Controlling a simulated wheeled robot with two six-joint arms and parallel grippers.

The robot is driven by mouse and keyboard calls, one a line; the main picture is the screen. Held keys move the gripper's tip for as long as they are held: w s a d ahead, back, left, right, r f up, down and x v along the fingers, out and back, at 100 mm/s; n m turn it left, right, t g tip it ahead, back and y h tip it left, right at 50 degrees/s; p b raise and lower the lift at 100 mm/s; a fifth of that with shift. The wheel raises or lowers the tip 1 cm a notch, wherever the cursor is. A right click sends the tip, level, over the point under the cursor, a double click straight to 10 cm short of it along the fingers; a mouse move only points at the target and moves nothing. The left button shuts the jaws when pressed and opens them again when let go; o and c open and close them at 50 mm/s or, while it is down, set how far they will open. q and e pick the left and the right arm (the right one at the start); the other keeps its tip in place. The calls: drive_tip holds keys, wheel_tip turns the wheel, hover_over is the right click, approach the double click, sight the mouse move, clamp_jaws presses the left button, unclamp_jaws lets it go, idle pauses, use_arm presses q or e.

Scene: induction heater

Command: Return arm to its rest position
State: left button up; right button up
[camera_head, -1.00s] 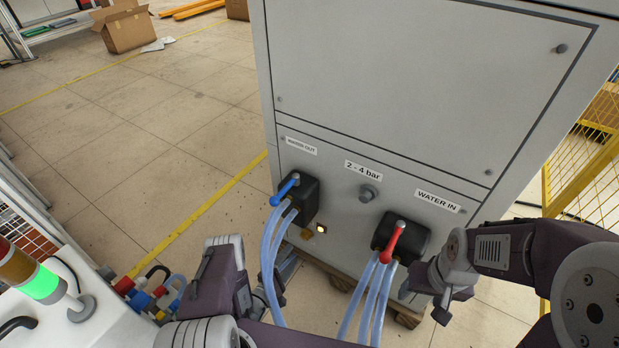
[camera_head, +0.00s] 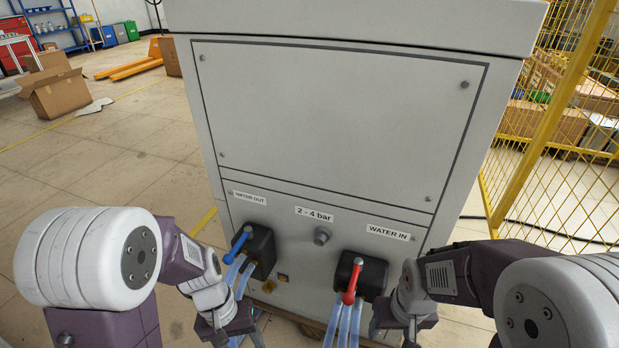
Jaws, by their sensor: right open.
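My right gripper (camera_head: 396,335) hangs low in front of the grey cabinet, just right of the red WATER IN valve handle (camera_head: 352,281). It is open and appears empty; its tips are near the bottom edge of the view. My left gripper (camera_head: 232,338) is at the lower edge, below the blue WATER OUT valve handle (camera_head: 240,240) and close to the hoses there. Its fingertips are partly cut off, so its opening is unclear. Both arms are bent, with their large white joints at the left and right sides.
The grey cabinet (camera_head: 330,120) fills the middle. Clear hoses (camera_head: 344,322) run down from its valves. A yellow mesh fence (camera_head: 545,130) stands at the right. A cardboard box (camera_head: 57,95) lies at the back left, with open floor before it.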

use_arm(q)
drive_tip(key=w+a+r+t+y+p, duration=0.1)
drive_tip(key=r+p, duration=1.7)
drive_tip(key=r, duration=0.2)
drive_tip(key=w+a+r+m+t+y+p, duration=0.1)
drive_tip(key=a+r+t+p, duration=0.1)
drive_tip(key=r+p, duration=1.7)
drive_tip(key=shift+w+a+r+p, duration=0.15)
drive_tip(key=shift+w+r+p, duration=0.15)
drive_tip(key=shift+r, duration=0.55)
